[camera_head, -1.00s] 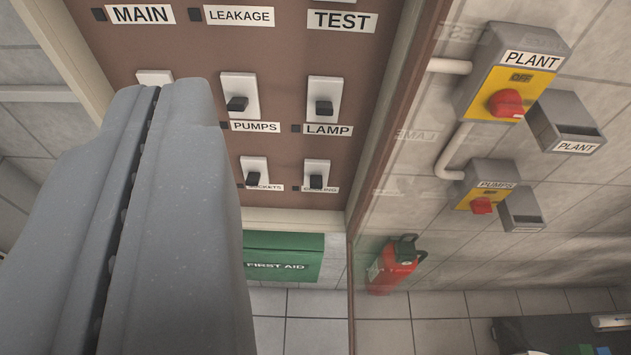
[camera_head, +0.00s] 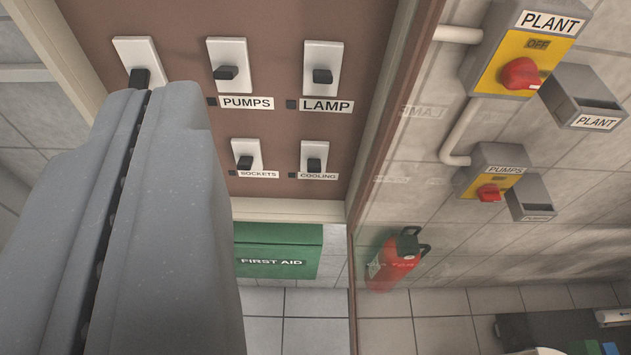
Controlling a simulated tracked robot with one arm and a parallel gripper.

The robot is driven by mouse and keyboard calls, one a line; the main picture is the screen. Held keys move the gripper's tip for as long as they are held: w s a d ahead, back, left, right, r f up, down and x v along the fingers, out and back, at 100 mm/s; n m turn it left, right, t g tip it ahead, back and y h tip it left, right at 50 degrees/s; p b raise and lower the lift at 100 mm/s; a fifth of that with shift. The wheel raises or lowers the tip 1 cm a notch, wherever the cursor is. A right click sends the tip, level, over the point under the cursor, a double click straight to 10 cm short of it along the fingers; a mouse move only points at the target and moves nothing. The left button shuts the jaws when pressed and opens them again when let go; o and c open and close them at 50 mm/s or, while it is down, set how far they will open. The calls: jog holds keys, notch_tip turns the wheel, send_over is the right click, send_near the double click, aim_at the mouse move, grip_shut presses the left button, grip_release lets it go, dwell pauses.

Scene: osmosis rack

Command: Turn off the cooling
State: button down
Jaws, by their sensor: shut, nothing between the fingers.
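The cooling switch (camera_head: 314,160) is a white plate with a black lever, at the lower right of the brown panel (camera_head: 280,125). Its COOLING label (camera_head: 318,176) is just below it, with a small dark square at the label's left. My gripper (camera_head: 152,92) fills the left of the view, its two grey fingers shut with nothing between them. Its tips are up and left of the cooling switch in the picture, and appear just below the lever of the upper left switch (camera_head: 138,65). I cannot tell whether they touch it. My fingers hide that switch's label.
Near the cooling switch are the sockets switch (camera_head: 246,155), pumps switch (camera_head: 228,65) and lamp switch (camera_head: 322,68). A glass door edge (camera_head: 392,110) stands right of the panel. Beyond are yellow plant (camera_head: 515,60) and pumps (camera_head: 490,175) isolators. A green first aid box (camera_head: 278,250) is below.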

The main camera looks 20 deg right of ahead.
notch_tip(320, 180, down, 12)
jog(key=b, duration=1.1)
jog(key=shift+f, duration=0.25)
